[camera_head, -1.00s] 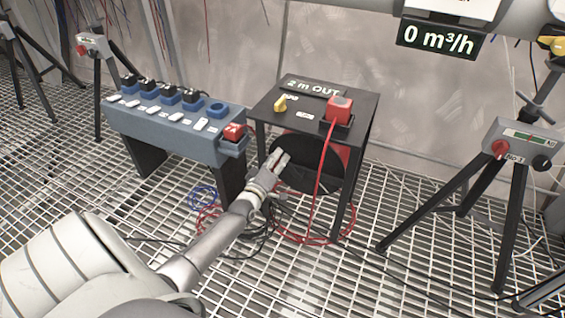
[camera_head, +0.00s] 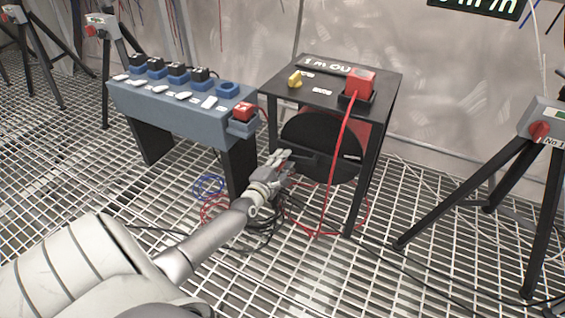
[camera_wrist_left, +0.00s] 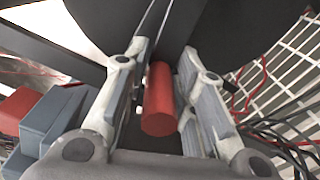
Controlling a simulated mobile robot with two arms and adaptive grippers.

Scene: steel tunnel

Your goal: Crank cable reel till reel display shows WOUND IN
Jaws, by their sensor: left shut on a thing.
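The cable reel is a black disc (camera_head: 330,135) under a black frame table (camera_head: 335,80). The display on its top (camera_head: 328,65) reads "1 m OU", with the end hard to make out. My left gripper (camera_head: 283,158) is at the lower left of the disc. In the left wrist view its fingers (camera_wrist_left: 165,85) are shut around a red cylindrical crank handle (camera_wrist_left: 160,100), in front of the dark disc. The handle is hidden in the head view. My right gripper is not in view.
A yellow knob (camera_head: 295,80) and a red plug (camera_head: 360,83) with a red cable sit on the table. A blue socket strip (camera_head: 180,110) stands to the left, a tripod box (camera_head: 545,125) to the right. Loose cables (camera_head: 265,225) lie on the grating below.

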